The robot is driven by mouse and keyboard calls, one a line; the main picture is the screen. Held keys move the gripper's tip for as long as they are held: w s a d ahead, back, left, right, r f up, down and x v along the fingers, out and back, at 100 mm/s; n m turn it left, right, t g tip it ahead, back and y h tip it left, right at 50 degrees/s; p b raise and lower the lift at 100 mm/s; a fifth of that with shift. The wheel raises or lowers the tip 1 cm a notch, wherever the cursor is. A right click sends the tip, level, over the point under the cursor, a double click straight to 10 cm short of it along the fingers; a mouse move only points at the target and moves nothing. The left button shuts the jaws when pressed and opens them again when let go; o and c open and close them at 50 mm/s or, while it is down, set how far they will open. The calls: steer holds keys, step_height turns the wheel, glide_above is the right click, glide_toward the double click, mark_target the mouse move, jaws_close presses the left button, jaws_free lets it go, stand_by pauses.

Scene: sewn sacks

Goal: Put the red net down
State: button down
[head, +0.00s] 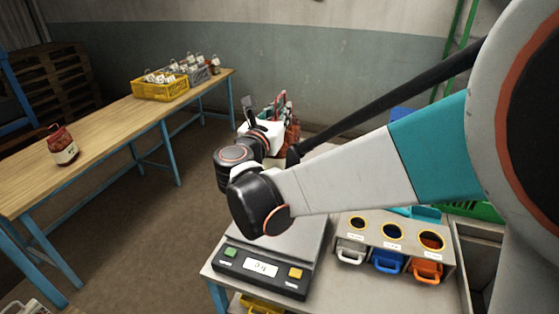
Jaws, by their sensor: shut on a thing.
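My gripper (279,104) is beyond my wrist, in the middle of the head view, past the far side of the scale. It is shut on a red net (293,131), which shows as a reddish bulk on the right side of the gripper. My gripper and wrist hide much of the net. I cannot tell whether its underside touches anything.
A scale (262,267) stands on the near bench, beside a box with three round holes (392,231) and coloured handled drawers. On the left, a wooden table (112,130) bears a red sack (63,147), a yellow crate (160,91) and a grey crate (199,76).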

steer(key=shift+w+f, duration=0.25)
step_height(320, 180, down, 20)
steer(key=b, duration=1.3)
steer(key=shift+r+b, duration=0.25)
steer(key=shift+b, duration=0.15)
steer(key=shift+r, duration=0.1)
steer(key=c, duration=1.5)
jaws_free()
steer(key=shift+s, duration=0.1)
steer(key=shift+c, duration=0.2)
